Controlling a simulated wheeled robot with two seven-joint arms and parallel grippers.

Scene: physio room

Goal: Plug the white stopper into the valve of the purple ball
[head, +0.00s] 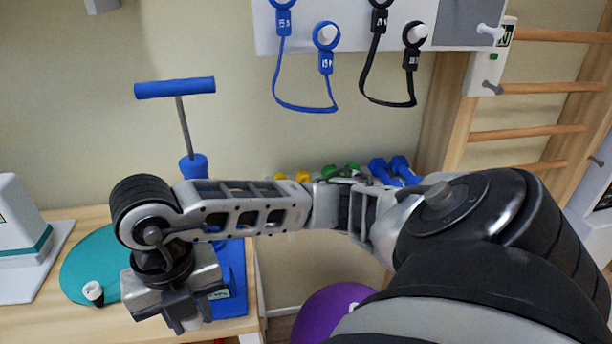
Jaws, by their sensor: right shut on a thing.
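The purple ball (325,312) shows at the bottom middle, right of the table and lower than its top. My right arm and the frame edge hide part of it. A small white spot, perhaps the valve, shows on its upper right. My right gripper (186,322) reaches across from the right and points down over the wooden table. It is shut on a small pale thing (193,323) that looks like the white stopper, mostly hidden by the fingers. The gripper is left of the ball and apart from it. My left gripper is not in view.
A blue hand pump (175,88) stands on the table (245,327) behind my right gripper. A teal disc (84,262) bears a small white-and-black piece (93,292). A white device (18,225) is at left. Dumbbells (383,172) and wall bars (530,133) stand behind.

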